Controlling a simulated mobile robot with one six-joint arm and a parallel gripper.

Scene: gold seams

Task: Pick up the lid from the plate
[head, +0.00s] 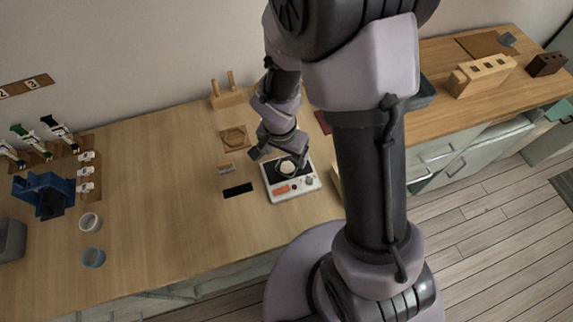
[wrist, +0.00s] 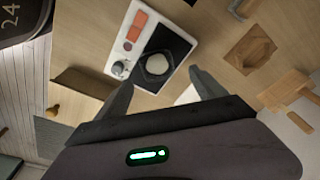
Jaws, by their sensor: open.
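The plate is a white device (head: 303,187) with a black square top, an orange patch and a knob; it also shows in the wrist view (wrist: 119,54). A pale round piece, seemingly the lid (head: 288,167), lies on the black top. In the wrist view the lid (wrist: 157,64) shows as a pale disc with a dark surround. My gripper (wrist: 164,88) is open and empty, its two fingers spread on either side of the view below the lid. In the head view my gripper (head: 279,156) is over the plate's far edge, and partly covers it.
A wooden square with a hexagonal recess (head: 234,138), a small wooden block (head: 226,168) and a black strip (head: 238,190) lie left of the plate. Two small cups (head: 91,221) (head: 93,257) and a blue holder (head: 42,193) stand farther left. The counter between is clear.

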